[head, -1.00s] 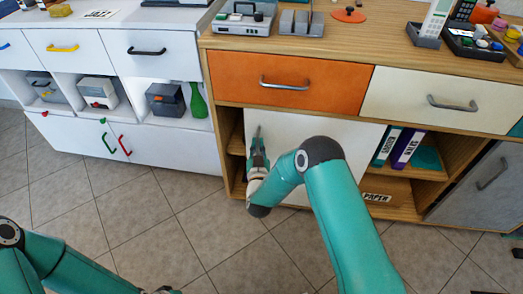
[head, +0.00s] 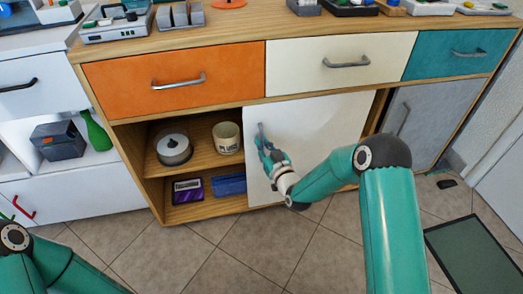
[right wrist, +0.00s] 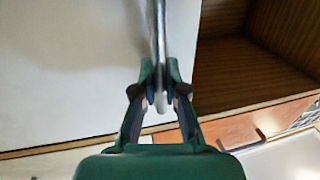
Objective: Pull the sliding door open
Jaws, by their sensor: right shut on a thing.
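The white sliding door (head: 305,125) stands at the right part of the cabinet's wide lower opening, and the left part is uncovered. My right gripper (head: 267,147) is at the door's left edge, shut on its upright grey handle (head: 261,130). The right wrist view shows the fingers (right wrist: 160,88) closed around the handle (right wrist: 158,35), with the white door (right wrist: 70,70) on one side and the open compartment (right wrist: 255,70) on the other. My left arm shows only at the lower left; its gripper is out of view.
The uncovered shelves hold a round metal container (head: 173,148), a cream pot (head: 227,137), a purple box (head: 188,191) and a blue box (head: 229,184). Orange (head: 170,80), cream (head: 340,62) and teal (head: 455,55) drawers sit above. A grey door (head: 408,125) is at the right.

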